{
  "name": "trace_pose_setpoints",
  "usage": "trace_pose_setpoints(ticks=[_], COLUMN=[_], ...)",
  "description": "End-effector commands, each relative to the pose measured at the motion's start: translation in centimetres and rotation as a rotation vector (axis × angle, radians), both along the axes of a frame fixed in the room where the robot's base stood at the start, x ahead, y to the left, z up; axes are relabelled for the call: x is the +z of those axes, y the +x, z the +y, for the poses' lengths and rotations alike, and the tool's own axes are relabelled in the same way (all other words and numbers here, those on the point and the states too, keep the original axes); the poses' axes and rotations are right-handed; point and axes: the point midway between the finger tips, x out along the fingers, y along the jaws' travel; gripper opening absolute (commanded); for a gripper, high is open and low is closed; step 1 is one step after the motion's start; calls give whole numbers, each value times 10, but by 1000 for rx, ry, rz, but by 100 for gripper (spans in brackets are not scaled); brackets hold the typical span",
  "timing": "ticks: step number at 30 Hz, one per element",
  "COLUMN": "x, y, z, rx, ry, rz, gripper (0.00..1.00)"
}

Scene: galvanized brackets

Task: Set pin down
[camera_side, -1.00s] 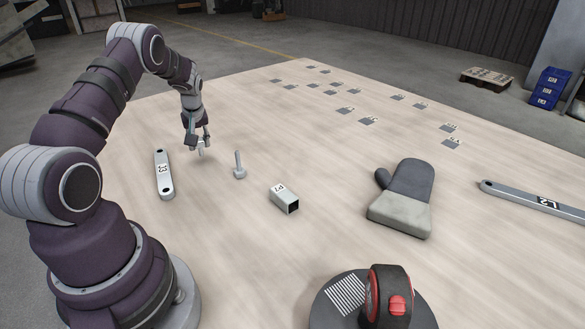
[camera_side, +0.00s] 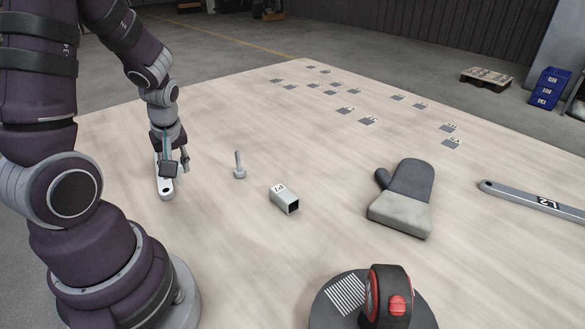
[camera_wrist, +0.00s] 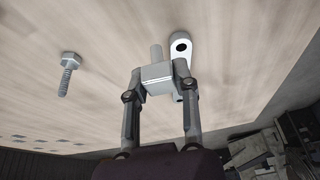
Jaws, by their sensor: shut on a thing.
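My gripper (camera_side: 172,166) is low over the near-left of the table, beside my base. In the wrist view my gripper (camera_wrist: 158,76) is shut on the pin (camera_wrist: 155,73), a pale grey piece with a blocky part between the fingertips and a round shank. I cannot tell whether the pin touches the link or table. The pin is hidden in the side view.
A bolt (camera_side: 239,168) stands on its head right of the gripper, with a square tube (camera_side: 284,198) beyond. A glove (camera_side: 404,195), long link (camera_side: 530,197) and round dark base with a red-and-black part (camera_side: 388,295) lie further right. Flat tags fill the back. Table between is clear.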

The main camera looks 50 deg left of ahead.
Motion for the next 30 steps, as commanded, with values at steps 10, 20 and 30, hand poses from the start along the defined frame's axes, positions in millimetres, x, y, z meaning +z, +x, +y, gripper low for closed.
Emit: trace_pose_setpoints(ticks=[10, 20, 30], x=[11, -45, -54], y=[-3, -3, -2], z=[-27, -27, -27], rx=[481, 487, 485], ry=[22, 21, 19], rz=[6, 3, -3], gripper=[0, 0, 0])
